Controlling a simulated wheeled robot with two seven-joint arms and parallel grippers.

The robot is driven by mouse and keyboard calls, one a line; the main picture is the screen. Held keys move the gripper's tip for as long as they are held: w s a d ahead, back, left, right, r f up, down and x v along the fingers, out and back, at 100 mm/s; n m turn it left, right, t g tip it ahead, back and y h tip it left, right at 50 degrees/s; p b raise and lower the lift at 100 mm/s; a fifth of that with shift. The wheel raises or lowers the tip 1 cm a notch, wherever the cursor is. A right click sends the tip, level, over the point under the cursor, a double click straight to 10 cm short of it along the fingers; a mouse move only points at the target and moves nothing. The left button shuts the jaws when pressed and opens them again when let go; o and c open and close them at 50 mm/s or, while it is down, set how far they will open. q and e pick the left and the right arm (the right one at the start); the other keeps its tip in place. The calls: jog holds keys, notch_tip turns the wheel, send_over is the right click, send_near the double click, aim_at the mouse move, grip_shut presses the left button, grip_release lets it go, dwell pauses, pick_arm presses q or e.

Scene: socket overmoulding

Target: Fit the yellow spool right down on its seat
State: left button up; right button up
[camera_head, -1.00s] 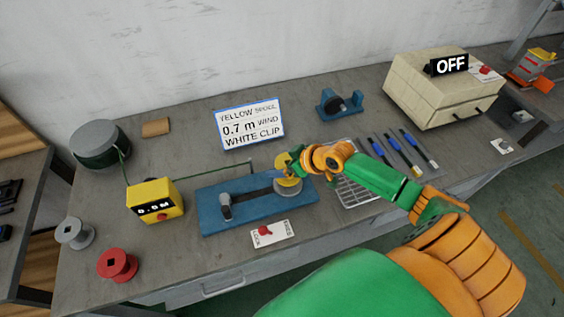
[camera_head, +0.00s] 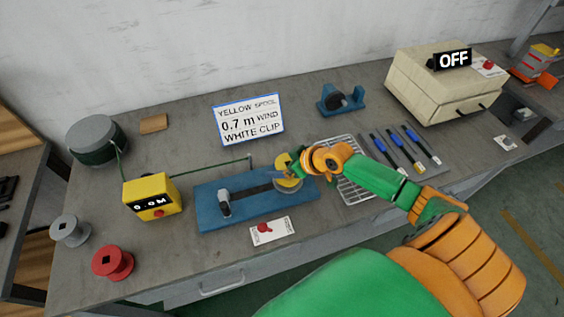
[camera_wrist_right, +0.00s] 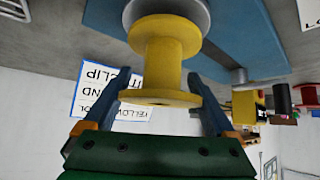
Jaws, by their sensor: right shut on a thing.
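The yellow spool (camera_head: 287,186) is at the right end of the blue fixture (camera_head: 215,214), over a round grey seat. My right gripper (camera_head: 293,163) is shut on the spool and comes in from the right. In the right wrist view the spool (camera_wrist_right: 163,62) stands between the two fingers of the gripper (camera_wrist_right: 162,110), with its far flange against or very near the grey round seat (camera_wrist_right: 192,12). I cannot tell whether it is fully down. My left gripper is not in view.
A yellow counter box (camera_head: 152,197) and a green reel (camera_head: 96,140) stand at left. Grey (camera_head: 70,231) and red (camera_head: 112,262) spools are near the front edge. A lock card (camera_head: 269,230) lies before the fixture; a wire rack (camera_head: 352,186) and several blue-handled tools lie at right.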

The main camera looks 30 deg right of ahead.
jog(key=shift+f+b, duration=0.5)
jog(key=shift+f, duration=0.25)
jog(key=o, duration=1)
jog(key=shift+r, duration=0.1)
jog(key=shift+o, duration=0.2)
jog(key=shift+p+v, duration=0.6)
jog(key=shift+v, duration=2.95)
